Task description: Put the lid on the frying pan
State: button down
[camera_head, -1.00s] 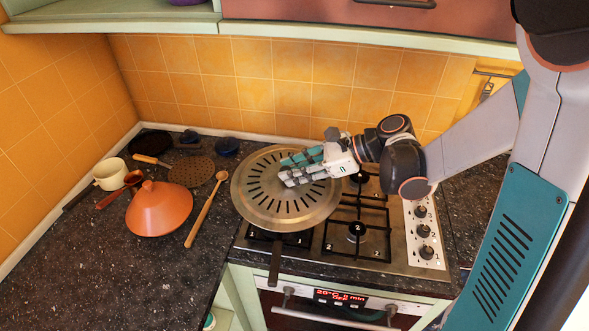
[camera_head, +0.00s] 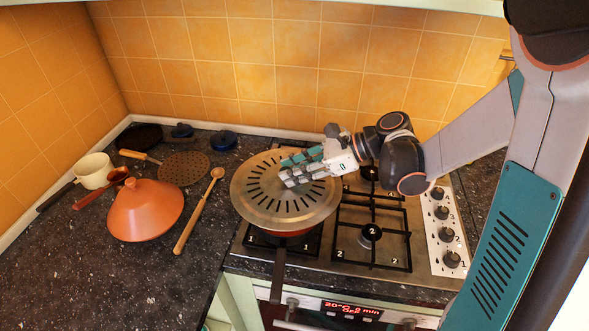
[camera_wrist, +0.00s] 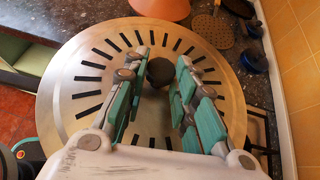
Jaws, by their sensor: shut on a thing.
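The lid is a large round metal disc with dark radial slots (camera_head: 262,205). It fills much of the wrist view (camera_wrist: 75,80), where its dark knob (camera_wrist: 160,72) stands between my fingers. My gripper (camera_head: 285,171) is shut on the lid at the knob and holds it roughly level over the front-left burner. The frying pan (camera_head: 290,236) is mostly hidden under the lid. A strip of its reddish side shows below the lid's front edge, and its dark handle (camera_head: 278,275) points to the front. I cannot tell whether the lid touches the pan's rim.
The hob (camera_head: 340,258) has bare burners right of the pan. On the dark counter to the left are an orange cone-shaped pot (camera_head: 146,212), a wooden spoon (camera_head: 199,212), a perforated skimmer (camera_head: 184,168) and a cream pot (camera_head: 94,170). The tiled wall (camera_head: 300,65) stands behind.

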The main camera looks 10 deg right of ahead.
aim_at(295, 191)
jog(key=shift+f+b, duration=0.3)
jog(key=shift+f, duration=0.25)
jog(key=shift+f, duration=0.1)
jog(key=shift+f+b, duration=1.4)
jog(key=shift+f, duration=0.6)
jog(key=shift+f+b, duration=0.6)
jog(key=shift+f+b, duration=0.5)
jog(key=shift+b, duration=0.3)
jog(key=c, duration=0.7)
grip_release()
jog(key=shift+r, duration=0.1)
